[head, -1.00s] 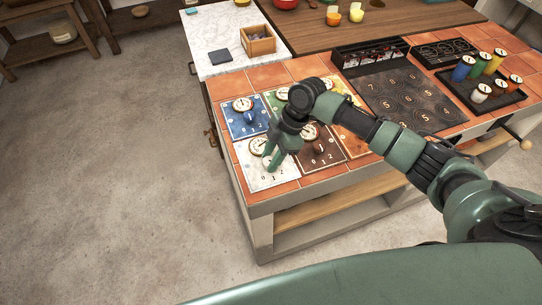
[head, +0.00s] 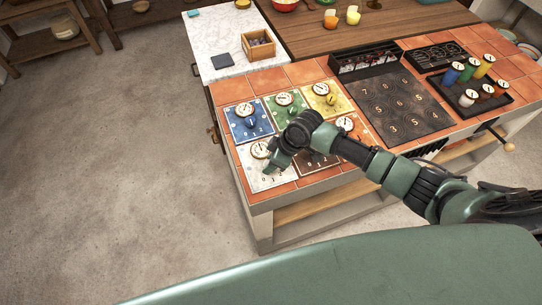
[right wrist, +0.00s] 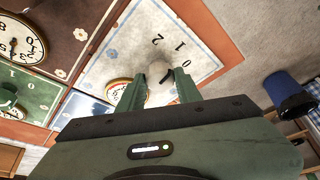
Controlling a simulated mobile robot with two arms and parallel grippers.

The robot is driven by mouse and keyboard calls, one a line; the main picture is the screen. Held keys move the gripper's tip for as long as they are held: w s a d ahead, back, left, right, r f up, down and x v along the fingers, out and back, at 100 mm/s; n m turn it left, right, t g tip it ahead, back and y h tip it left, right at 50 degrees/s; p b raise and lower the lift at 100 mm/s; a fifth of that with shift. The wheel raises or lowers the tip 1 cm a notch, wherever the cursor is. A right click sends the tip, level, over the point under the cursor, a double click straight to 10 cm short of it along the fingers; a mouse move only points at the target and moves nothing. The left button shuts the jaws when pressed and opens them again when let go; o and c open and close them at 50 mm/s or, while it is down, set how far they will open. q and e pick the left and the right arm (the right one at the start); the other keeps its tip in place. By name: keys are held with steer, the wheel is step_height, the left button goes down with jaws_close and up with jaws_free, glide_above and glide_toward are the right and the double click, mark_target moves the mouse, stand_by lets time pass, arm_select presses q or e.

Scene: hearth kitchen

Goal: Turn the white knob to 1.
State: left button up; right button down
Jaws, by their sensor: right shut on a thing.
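The white panel (head: 250,178) lies at the front left corner of the tiled counter, with a round dial (head: 260,149) and the marks 0, 1 and 2. It also shows in the right wrist view (right wrist: 205,60). My right gripper (head: 273,165) is down at this panel and covers its knob in the head view. In the right wrist view the pale white knob (right wrist: 158,71) sits between my fingertips, which are shut on it. Which mark the knob points to cannot be told. My left gripper is not in view.
Blue (head: 248,122), green (head: 287,110) and yellow (head: 325,100) panels with dials lie behind. A brown panel (head: 318,160) lies right beside the white one, partly under my arm. A black numbered board (head: 395,108) and a rack of coloured cylinders (head: 470,90) stand farther right.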

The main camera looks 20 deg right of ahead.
steer(key=shift+r+m+t+p, duration=0.1)
steer(key=shift+m+t+p, duration=0.2)
steer(key=shift+m+p, duration=0.35)
steer(key=shift+w, duration=0.1)
steer(key=c, duration=1)
jaws_free()
steer(key=b+v, duration=0.1)
steer(key=v, duration=0.6)
steer(key=shift+r, duration=0.4)
